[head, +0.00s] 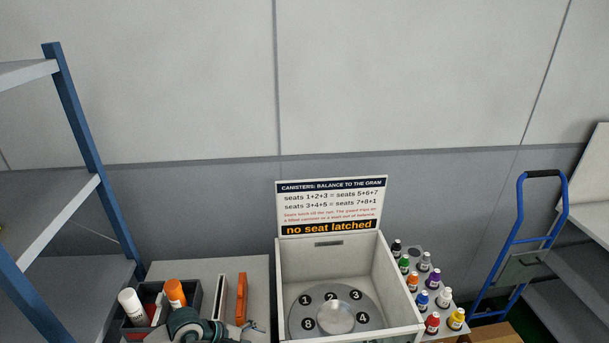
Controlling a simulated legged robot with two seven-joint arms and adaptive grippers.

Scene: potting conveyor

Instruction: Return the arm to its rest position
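Neither my left nor my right gripper shows in the head view, and I see no arm that I can make out for sure. An open white box (402,290) stands in the lower middle. In it lies a grey round plate (372,311) with numbered black seats around a metal hub (335,316). The seats that I can see hold no canister; the plate's near edge is cut off by the frame. The sign (331,207) behind reads "no seat latched". Several canisters with coloured caps, such as a yellow one (456,318), stand on a grey rack (411,247) at the right.
On the left bench (258,278) are a dark bin (194,298) with bottles, an orange tool (241,298) and a dark teal rounded object (188,324). A blue-posted shelf (75,120) stands left, a blue hand truck (520,215) right.

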